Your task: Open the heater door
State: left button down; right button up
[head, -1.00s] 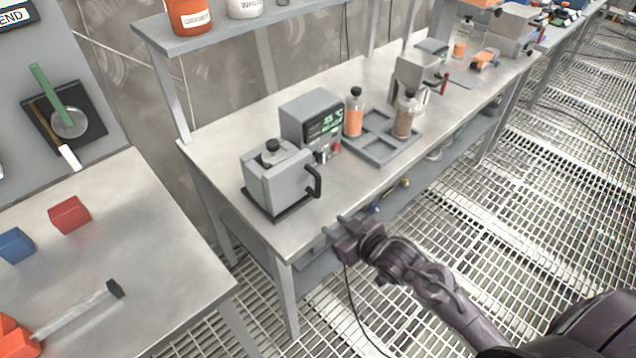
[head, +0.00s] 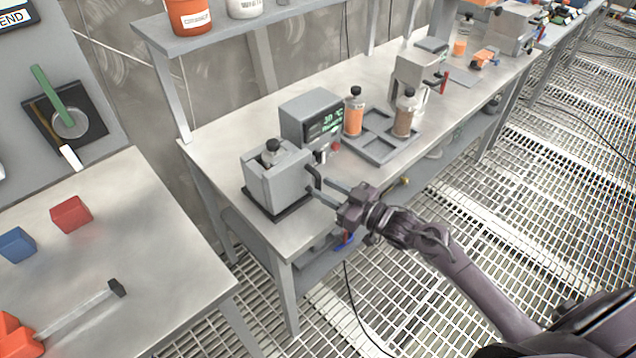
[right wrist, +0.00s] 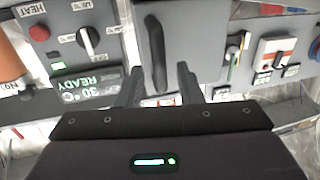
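The heater (head: 280,180) is a grey box on a dark base at the near end of the steel bench, with a dark-capped bottle top (head: 272,148) in its top. Its door looks shut and bears a black bar handle (head: 313,178). My right gripper (head: 325,190) is open in front of the door, its two fingers pointing at the handle. In the right wrist view the handle (right wrist: 156,50) stands upright between the two spread fingers (right wrist: 158,88), with a gap on each side. My left gripper is out of view.
A control box (head: 312,115) with a green display reading 30 °C and READY stands behind the heater. A grey rack (head: 372,138) with two bottles is beside it. Another table (head: 110,250) with coloured blocks and a hammer-like tool is at left. The bench's front edge lies under my right arm.

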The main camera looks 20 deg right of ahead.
aim_at(318, 185)
jog(key=shift+x, duration=1.55)
jog(key=shift+c, duration=0.4)
grip_shut()
